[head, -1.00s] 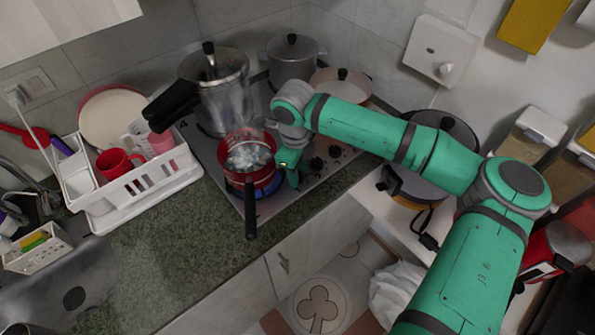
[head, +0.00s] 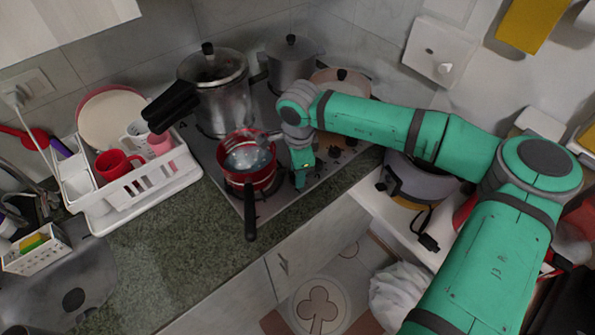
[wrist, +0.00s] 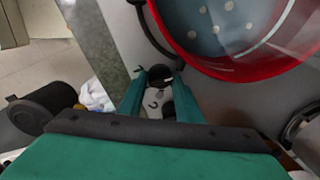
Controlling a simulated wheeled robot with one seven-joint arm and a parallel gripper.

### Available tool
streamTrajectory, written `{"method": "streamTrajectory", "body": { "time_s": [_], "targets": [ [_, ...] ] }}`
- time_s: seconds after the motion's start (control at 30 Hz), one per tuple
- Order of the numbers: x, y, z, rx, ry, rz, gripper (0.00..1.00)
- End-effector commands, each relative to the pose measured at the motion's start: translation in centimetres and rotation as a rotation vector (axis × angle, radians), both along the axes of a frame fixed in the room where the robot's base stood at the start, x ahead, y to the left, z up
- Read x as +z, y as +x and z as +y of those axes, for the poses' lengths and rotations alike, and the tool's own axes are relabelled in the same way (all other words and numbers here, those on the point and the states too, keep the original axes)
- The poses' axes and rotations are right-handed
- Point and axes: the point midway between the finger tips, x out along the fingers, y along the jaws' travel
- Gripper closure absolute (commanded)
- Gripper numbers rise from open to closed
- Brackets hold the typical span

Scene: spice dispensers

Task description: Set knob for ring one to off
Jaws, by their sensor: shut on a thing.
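My gripper (head: 300,182) points down at the front edge of the stove, just right of the red pot (head: 262,186). In the wrist view its two green fingers (wrist: 160,88) stand on either side of a black round knob (wrist: 160,74) and are shut on it. A dark mark is printed on the panel by this knob; I cannot read it surely. The knob's pointer direction is not clear. The gripper hides the held knob there.
The pot's long black handle (head: 250,212) juts over the counter's front. A pressure cooker (head: 217,95) and a grey pot (head: 292,66) stand behind. A white dish rack (head: 140,190) is at left. The green counter (head: 150,265) in front is mostly clear.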

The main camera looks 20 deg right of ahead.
Motion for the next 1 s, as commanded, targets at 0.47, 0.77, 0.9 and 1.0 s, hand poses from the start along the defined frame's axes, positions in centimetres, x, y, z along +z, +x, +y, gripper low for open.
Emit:
{"method": "streamTrajectory", "body": {
  "time_s": [0.47, 0.77, 0.9, 1.0],
  "targets": [
    [-0.05, -0.20, 0.11, 0.021, 0.001, 0.005, 0.91],
    [-0.04, -0.13, -0.05, 0.017, 0.001, 0.003, 0.51],
    [0.14, -0.10, -0.09, 0.016, 0.000, 0.002, 0.51],
    [0.89, -0.11, -0.12, 0.016, -0.001, 0.001, 0.51]
  ]
}}
